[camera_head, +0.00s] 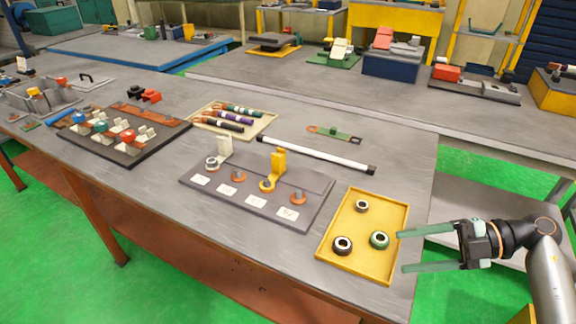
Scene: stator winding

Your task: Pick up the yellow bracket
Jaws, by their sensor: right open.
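The yellow bracket (278,166) stands upright on the grey labelled board (259,190) in the middle of the table. Its ring-shaped foot rests at one of the board's labelled places. My right gripper (402,252) is open and empty, with two green fingers pointing left. It is at the right edge of the yellow tray, well to the right of the bracket and apart from it. My left gripper is not in view.
The yellow tray (335,240) holds three rings. A white rod with black ends (315,154) lies behind the board. Bare tabletop lies in front of the board.

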